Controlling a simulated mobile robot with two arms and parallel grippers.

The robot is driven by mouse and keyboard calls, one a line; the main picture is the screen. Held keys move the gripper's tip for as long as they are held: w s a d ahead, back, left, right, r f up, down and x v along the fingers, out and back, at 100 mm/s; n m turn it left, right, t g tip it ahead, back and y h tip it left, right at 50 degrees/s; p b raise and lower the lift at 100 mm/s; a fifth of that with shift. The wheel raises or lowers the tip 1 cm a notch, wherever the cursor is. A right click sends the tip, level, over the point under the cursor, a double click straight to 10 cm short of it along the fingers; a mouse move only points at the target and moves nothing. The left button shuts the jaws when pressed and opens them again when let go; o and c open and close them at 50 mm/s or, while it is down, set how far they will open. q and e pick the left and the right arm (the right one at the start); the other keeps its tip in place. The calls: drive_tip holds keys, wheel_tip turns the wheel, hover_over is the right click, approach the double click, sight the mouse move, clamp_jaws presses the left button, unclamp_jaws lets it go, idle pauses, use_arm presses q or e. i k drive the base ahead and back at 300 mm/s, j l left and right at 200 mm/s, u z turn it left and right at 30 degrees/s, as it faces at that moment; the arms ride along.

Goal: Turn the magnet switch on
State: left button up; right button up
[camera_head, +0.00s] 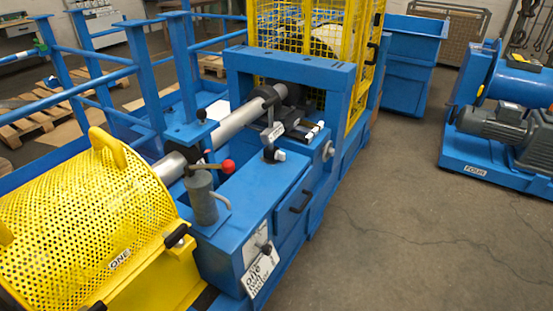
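Neither of my grippers is in view. A blue machine (240,185) fills the middle. No part is readably labelled as the magnet switch. A small white label (272,131), too small to read, stands on the machine above a black-and-white knob or lever (272,153). A lever with a red ball (228,165) sits on a grey cylinder (203,200) nearer to me. A small dark lever or switch (266,248) is on the front face, above a white sign (262,274) that seems to read "one" and "motor". I cannot tell whether any of these is on or off.
A yellow mesh guard (85,225) marked "ONE" covers the near left end. A yellow cage (325,30) stands at the far end. Blue railings (150,75) line the left. A blue motor unit (505,110) marked "FOUR" is at right. Grey floor (400,220) between is clear.

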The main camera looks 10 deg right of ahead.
sight(280, 156)
drive_tip(key=i+l+u, duration=0.2)
drive_tip(key=u, duration=0.15)
drive_tip(key=i+l+u, duration=0.15)
drive_tip(key=u, duration=0.2)
drive_tip(key=i+l+u, duration=0.15)
drive_tip(key=l+u, duration=0.2)
